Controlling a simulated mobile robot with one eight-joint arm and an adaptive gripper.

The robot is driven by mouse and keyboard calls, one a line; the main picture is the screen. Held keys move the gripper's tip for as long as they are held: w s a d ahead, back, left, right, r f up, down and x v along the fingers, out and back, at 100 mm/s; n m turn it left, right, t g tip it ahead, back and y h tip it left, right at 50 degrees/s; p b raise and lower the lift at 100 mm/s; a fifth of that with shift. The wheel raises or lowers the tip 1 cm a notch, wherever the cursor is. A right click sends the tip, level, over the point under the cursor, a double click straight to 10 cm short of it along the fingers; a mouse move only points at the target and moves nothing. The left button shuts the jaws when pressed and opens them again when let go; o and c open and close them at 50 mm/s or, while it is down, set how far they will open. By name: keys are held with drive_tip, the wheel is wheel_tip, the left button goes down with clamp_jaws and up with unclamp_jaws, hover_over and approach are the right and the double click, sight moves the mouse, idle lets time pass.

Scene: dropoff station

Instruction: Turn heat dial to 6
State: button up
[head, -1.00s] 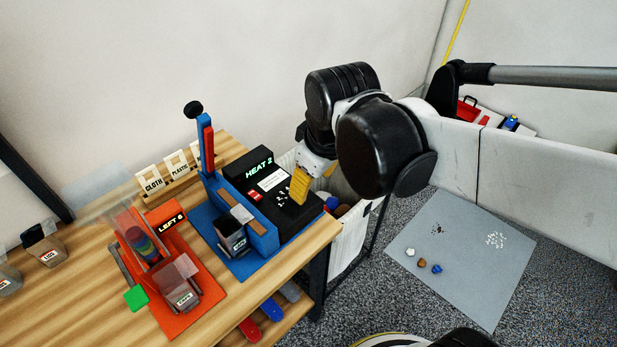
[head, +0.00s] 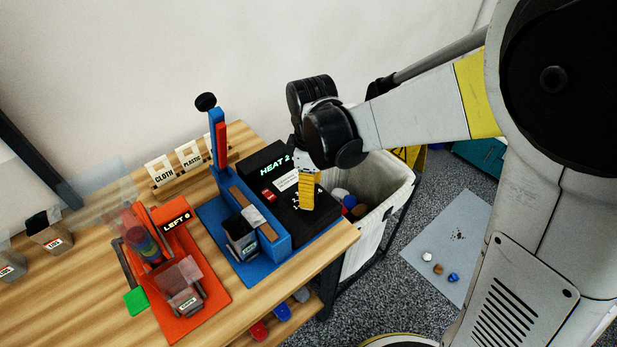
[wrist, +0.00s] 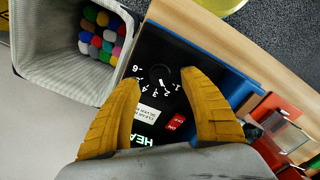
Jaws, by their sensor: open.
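The black heat unit (head: 262,160) stands on the blue base and its display reads "HEAT 2". Its dial (wrist: 162,75) shows in the wrist view as a dark round knob with white numerals around it. In the head view my gripper hides most of the dial. My gripper (head: 306,207) points down over the dial area with its yellow fingers. In the wrist view my gripper (wrist: 158,82) is open, with one finger on each side of the dial. I cannot tell whether the fingers touch it.
A red switch (wrist: 175,122) and a white label (wrist: 146,114) sit beside the dial. A bin (head: 378,185) of coloured balls stands off the table's edge. A blue press (head: 219,150) and an orange "LEFT 6" station (head: 207,283) stand to the left.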

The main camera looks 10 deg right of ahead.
drive_tip(key=shift+f+b, duration=0.35)
drive_tip(key=shift+f, duration=1.05)
clamp_jaws()
